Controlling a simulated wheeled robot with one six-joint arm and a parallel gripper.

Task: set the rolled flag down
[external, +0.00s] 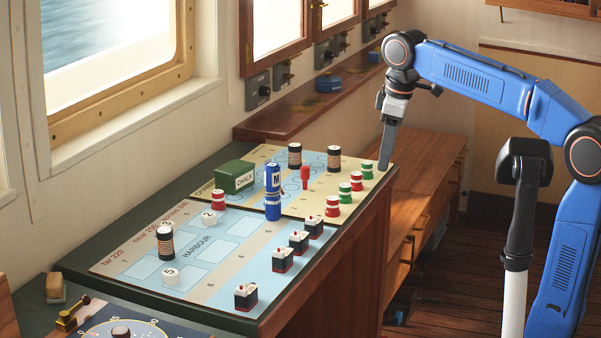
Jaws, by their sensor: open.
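A blue roll with a white label marked M (273,177), which looks like the rolled flag, stands upright in the middle of the chart table. A blue and white cylinder (272,208) is directly below it in the picture; I cannot tell whether they are stacked or one behind the other. My gripper (386,163) points down at the far right corner of the table, well to the right of the blue roll. It is open and nothing shows in it. Its fingers are seen edge-on.
The chart board (215,283) carries several ship blocks (246,296), striped drums (356,181), dark reels (166,242), white numbered pieces (171,274), a red peg (305,176) and a green CHALK box (234,176). Bare chart lies between them. A wooden bench (425,160) stands right of the table.

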